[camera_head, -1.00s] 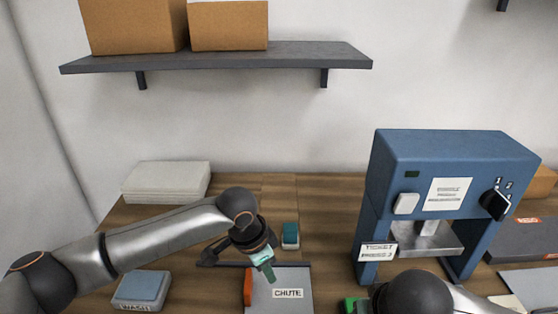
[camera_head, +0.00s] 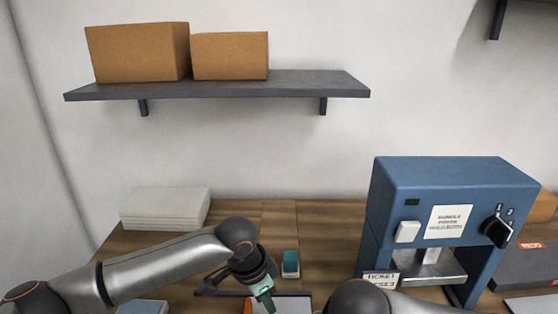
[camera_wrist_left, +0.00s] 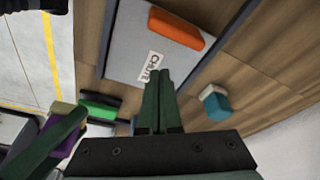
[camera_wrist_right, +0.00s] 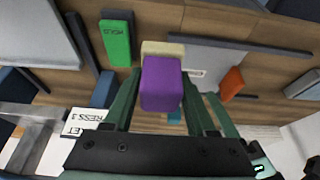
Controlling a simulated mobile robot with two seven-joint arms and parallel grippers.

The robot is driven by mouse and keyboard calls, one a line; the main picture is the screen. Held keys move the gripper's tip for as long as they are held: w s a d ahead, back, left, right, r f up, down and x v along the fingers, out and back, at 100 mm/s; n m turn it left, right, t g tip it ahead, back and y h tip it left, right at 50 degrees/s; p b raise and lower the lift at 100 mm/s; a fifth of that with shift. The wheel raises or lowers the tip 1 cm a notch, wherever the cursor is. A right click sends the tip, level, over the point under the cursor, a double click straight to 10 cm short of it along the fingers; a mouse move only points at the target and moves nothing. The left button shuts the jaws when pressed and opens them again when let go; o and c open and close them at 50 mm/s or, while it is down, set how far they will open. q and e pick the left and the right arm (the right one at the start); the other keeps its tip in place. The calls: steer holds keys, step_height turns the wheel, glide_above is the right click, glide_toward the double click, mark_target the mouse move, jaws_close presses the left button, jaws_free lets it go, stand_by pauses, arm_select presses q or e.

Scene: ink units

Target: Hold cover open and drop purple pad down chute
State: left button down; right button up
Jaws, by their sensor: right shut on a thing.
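The chute cover (camera_head: 296,304) is a grey panel, cut off at the bottom of the head view. The left wrist view shows it lying flat (camera_wrist_left: 128,45), with a CHUTE label and an orange handle (camera_wrist_left: 176,28). My left gripper (camera_head: 264,294) is over the cover, its fingers (camera_wrist_left: 157,85) together with nothing seen between them. My right gripper (camera_wrist_right: 163,95) is shut on the purple pad (camera_wrist_right: 161,84), which has a cream end. The pad also shows at the left of the left wrist view (camera_wrist_left: 52,138). In the right wrist view the pad partly hides the cover (camera_wrist_right: 200,62).
A teal-and-white block (camera_head: 290,264) stands behind the chute. A green block (camera_wrist_right: 115,42) lies to one side of it. A blue press (camera_head: 450,185) stands at the right, and a white stack (camera_head: 166,207) at the back left. A shelf (camera_head: 220,87) with boxes hangs above.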

arm_select(q)
steer(key=shift+f, duration=0.15)
steer(key=shift+s+a+x, duration=0.1)
steer(key=shift+a+x, duration=0.05)
steer(key=shift+x, duration=0.65)
steer(key=shift+s+a+x, duration=0.1)
steer(key=shift+a+x, duration=0.05)
steer(key=shift+x, duration=0.6)
steer(key=shift+s+a+x, duration=0.1)
steer(key=shift+a+x, duration=0.1)
steer(key=shift+x, duration=0.6)
steer(key=shift+a, duration=0.1)
steer(key=shift+a, duration=7.1)
arm_select(e)
steer(key=shift+w+a+f, duration=0.15)
steer(key=shift+w+a, duration=1.15)
steer(key=shift+w, duration=0.35)
steer(key=shift+w+a+f, duration=0.15)
steer(key=shift+w+a, duration=1.15)
steer(key=shift+w, duration=0.4)
steer(key=shift+w+a+f, duration=0.15)
steer(key=shift+w+a, duration=1.15)
steer(key=shift+w, duration=0.35)
steer(key=shift+f, duration=0.1)
